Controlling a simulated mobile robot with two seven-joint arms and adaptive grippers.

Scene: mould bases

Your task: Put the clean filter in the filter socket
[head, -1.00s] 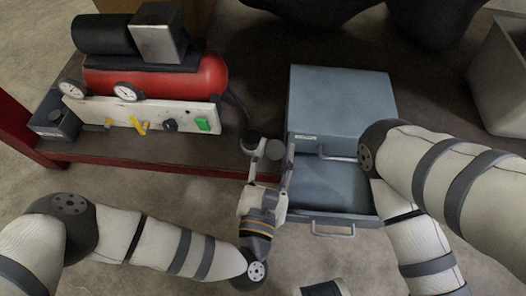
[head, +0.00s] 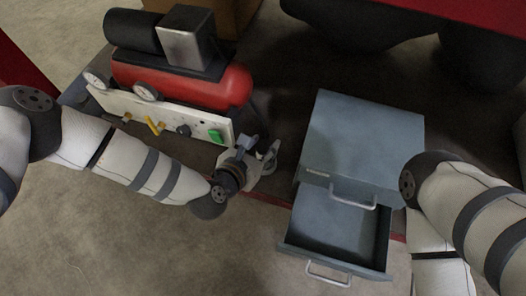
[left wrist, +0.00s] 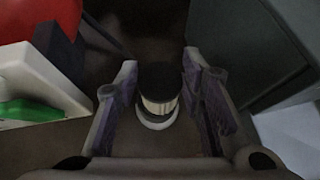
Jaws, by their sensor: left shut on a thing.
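My left gripper (head: 260,158) is shut on a small cylinder, taken to be the clean filter (left wrist: 158,88), with a dark top, a cream band and a white ring. In the left wrist view the filter sits between the two fingers of the gripper (left wrist: 162,105). In the head view the gripper is near the right end of the compressor's white panel (head: 165,122), left of the grey cabinet; the filter is not distinct there. I cannot make out the filter socket. My right gripper is out of view.
The red compressor (head: 190,88) stands at the upper left, with gauges, yellow levers and a green switch (head: 216,136). The grey cabinet (head: 362,135) has its lower drawer (head: 335,235) pulled out, with no contents visible. A narrow gap separates compressor and cabinet.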

